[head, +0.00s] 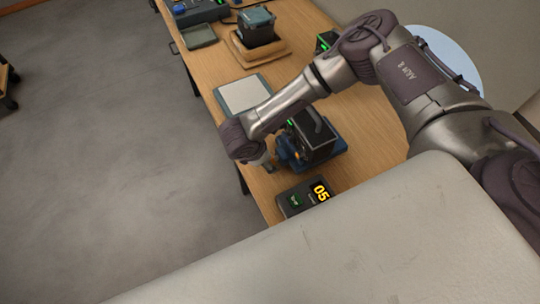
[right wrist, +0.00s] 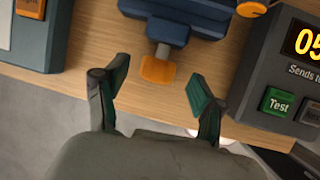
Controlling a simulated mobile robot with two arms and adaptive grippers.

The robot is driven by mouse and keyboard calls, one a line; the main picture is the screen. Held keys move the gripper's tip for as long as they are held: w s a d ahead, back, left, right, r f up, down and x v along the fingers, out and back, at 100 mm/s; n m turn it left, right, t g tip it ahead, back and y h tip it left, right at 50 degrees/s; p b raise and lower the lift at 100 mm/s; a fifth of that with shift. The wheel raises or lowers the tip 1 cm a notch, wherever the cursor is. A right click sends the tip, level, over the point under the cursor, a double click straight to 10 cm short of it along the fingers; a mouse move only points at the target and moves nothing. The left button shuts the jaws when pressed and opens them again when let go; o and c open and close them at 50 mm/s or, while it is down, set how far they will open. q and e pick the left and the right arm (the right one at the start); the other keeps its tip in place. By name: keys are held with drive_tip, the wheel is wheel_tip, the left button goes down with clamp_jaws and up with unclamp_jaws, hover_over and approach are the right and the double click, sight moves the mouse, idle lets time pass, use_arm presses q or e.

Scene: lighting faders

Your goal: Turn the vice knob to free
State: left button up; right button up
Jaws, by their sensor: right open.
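The vice is a dark blue block (right wrist: 180,22) at the top of the right wrist view. Its orange knob (right wrist: 158,70) sticks out toward me on a grey shaft. In the head view the blue vice (head: 328,160) stands on the wooden table, partly behind my arm. My right gripper (right wrist: 157,82) is open, with one green-padded finger on each side of the knob and visible gaps to both. The knob lies between the fingertips and is not gripped. In the head view my right gripper (head: 270,160) is at the vice's left side, mostly hidden by the wrist. My left gripper is not in view.
A dark box with a yellow display (head: 320,191) and a green Test button (right wrist: 278,102) stands close to the right finger. A pale panel (head: 243,95) lies farther along the table (head: 295,78). The table edge is just below the gripper.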

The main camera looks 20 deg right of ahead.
drive_tip(key=shift+x, duration=1.15)
drive_tip(key=shift+d+f, duration=0.1)
drive_tip(key=shift+f, duration=0.35)
drive_tip(key=shift+w+f, duration=0.1)
drive_tip(key=c, duration=1.1)
drive_tip(key=shift+w+g, duration=0.1)
drive_tip(key=shift+g, duration=0.5)
drive_tip(key=shift+c, duration=0.2)
drive_tip(key=shift+f+g, duration=0.1)
drive_tip(key=shift+g, duration=0.4)
drive_tip(key=shift+w+f+n+g+b, duration=0.15)
drive_tip(key=shift+w+n+g+b, duration=0.2)
drive_tip(key=shift+g+b, duration=0.5)
drive_tip(key=shift+s+g+b, duration=0.1)
drive_tip(key=shift+g+b, duration=0.2)
drive_tip(key=shift+g, duration=0.05)
drive_tip(key=shift+r+n+g, duration=0.2)
drive_tip(key=shift+n+g, duration=0.05)
drive_tip(key=shift+g, duration=0.05)
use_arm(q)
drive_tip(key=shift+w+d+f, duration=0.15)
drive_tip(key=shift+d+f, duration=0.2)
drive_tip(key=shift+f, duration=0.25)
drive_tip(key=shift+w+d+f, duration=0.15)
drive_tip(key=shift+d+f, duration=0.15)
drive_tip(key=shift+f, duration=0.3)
use_arm(e)
drive_tip(key=shift+r, duration=0.1)
drive_tip(key=o, duration=1.1)
